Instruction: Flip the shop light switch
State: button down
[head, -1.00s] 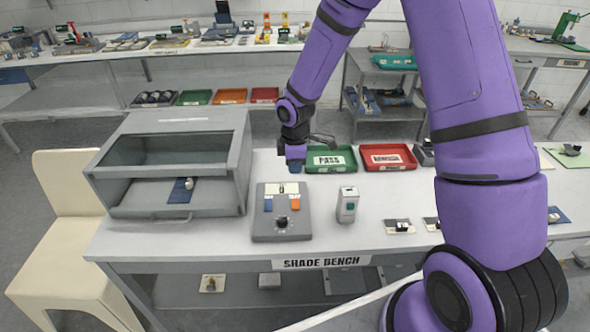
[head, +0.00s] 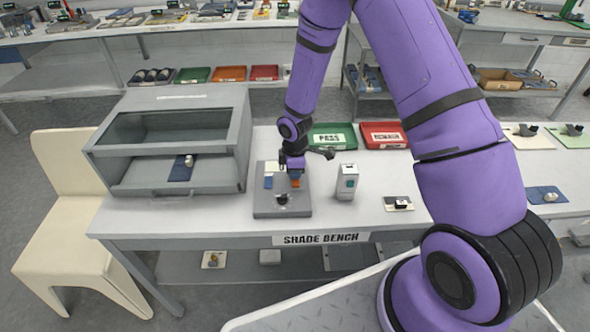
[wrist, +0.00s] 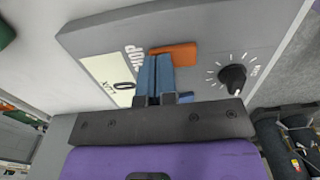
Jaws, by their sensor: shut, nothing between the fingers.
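A grey control box (head: 271,205) lies on the bench with a pale display, a blue switch (head: 268,182), an orange switch (head: 296,184) and a black knob (head: 282,198). In the wrist view the orange switch (wrist: 175,52) lies right at my fingertips, beside partly covered letters that look like "HOP". The display (wrist: 112,88) there reads 0 LUX. My gripper (head: 295,176) is shut and empty, pointing down over the orange switch. Its blue fingers (wrist: 160,60) also show in the wrist view and overlap the switch's edge. I cannot tell whether they touch it.
A white and grey handheld device (head: 347,182) stands right of the box. A grey viewing booth (head: 170,145) stands at the left. A green PASS tray (head: 332,135) and a red tray (head: 385,135) lie behind. The bench front (head: 225,215) is clear.

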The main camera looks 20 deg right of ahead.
jog(key=shift+f, duration=0.15)
jog(key=shift+s, duration=0.2)
dwell(0.3)
jog(key=shift+s+a+r, duration=0.25)
jog(key=shift+s+r, duration=0.1)
jog(key=shift+s, duration=0.15)
jog(key=shift+r, duration=0.1)
jog(key=shift+w+r, duration=0.1)
jog(key=shift+r, duration=0.15)
notch_tip(320, 180, up, 13)
jog(key=w, duration=0.1)
jog(key=shift+w+d, duration=0.3)
jog(key=shift+w, duration=0.05)
